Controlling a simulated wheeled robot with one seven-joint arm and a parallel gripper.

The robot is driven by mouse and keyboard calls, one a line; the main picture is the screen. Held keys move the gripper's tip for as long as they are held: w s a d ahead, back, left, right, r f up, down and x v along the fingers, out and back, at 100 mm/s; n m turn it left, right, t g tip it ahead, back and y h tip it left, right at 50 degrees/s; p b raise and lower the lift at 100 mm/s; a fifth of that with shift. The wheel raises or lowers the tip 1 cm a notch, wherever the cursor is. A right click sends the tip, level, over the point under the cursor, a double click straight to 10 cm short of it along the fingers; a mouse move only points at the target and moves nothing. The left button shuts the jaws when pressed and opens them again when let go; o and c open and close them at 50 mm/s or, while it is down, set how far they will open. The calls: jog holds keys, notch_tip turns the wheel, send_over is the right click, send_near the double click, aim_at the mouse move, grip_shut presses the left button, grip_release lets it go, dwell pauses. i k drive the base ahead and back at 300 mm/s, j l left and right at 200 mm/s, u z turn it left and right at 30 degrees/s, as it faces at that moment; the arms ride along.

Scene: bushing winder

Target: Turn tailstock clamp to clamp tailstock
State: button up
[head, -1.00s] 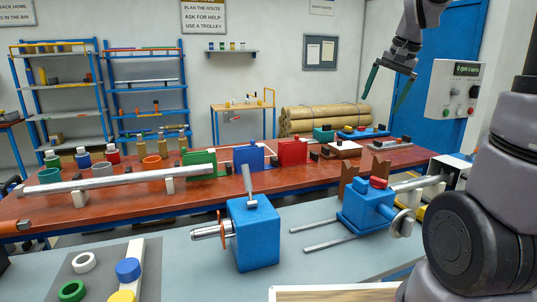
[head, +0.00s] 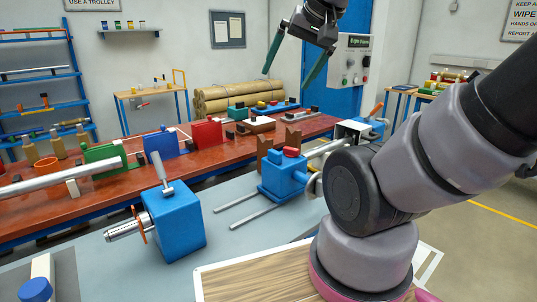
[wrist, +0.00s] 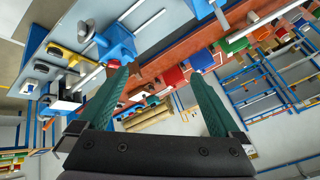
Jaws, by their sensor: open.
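A blue block (head: 175,222) stands on the grey bench with a grey lever (head: 160,172) tilted up from its top and a silver spindle with an orange ring on its left side. A second blue block (head: 281,180) sits at the end of two parallel rods, with red and blue pieces (head: 291,152) on top. I cannot tell for sure which carries the tailstock clamp. The second block also shows in the wrist view (wrist: 118,43). My gripper (head: 288,78) is open and empty, high above and behind the blocks, touching nothing. Its green fingers also show in the wrist view (wrist: 160,74).
A red-brown bench (head: 40,208) behind holds green, blue and red plates and a long grey bar (head: 70,180). A wooden board (head: 260,283) lies in front, below my arm. A control box (head: 350,60) is on the right. The grey bench around the rods is mostly clear.

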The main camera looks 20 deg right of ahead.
aim_at(290, 152)
jog(key=i+l, duration=0.1)
jog(key=l, duration=0.2)
jog(key=i+l, duration=0.15)
jog(key=l, duration=0.2)
jog(key=i+l, duration=0.1)
jog(key=l, duration=0.2)
jog(key=i+l, duration=0.1)
jog(key=l, duration=0.25)
jog(key=u, duration=0.05)
